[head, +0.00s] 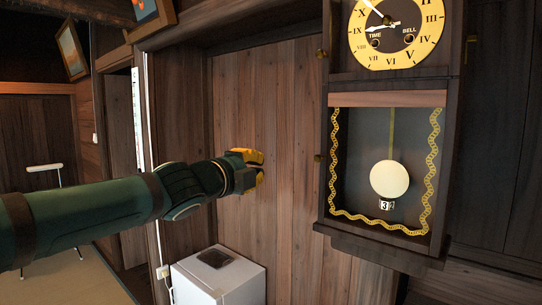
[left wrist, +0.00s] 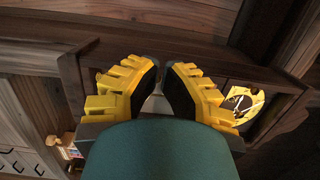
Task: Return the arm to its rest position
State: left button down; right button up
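My left arm (head: 120,205) comes in from the left of the head view and reaches forward at mid height. Its yellow left gripper (head: 259,168) is in front of the brown plank wall, left of the clock and apart from it. In the left wrist view, the fingertips of the left gripper (left wrist: 162,66) lean together with only a narrow gap, and no held object shows between them. My right gripper and right arm are not in view.
A tall wall clock (head: 340,215) with a gold dial and pendulum hangs on the right; its dial also shows in the left wrist view (left wrist: 246,98). A white box-like cabinet (head: 225,285) stands below the gripper. A white stand (head: 45,168) is far left.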

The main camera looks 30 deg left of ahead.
pick_arm(q)
jog(key=shift+a+f, duration=0.1)
jog(key=shift+a, duration=0.15)
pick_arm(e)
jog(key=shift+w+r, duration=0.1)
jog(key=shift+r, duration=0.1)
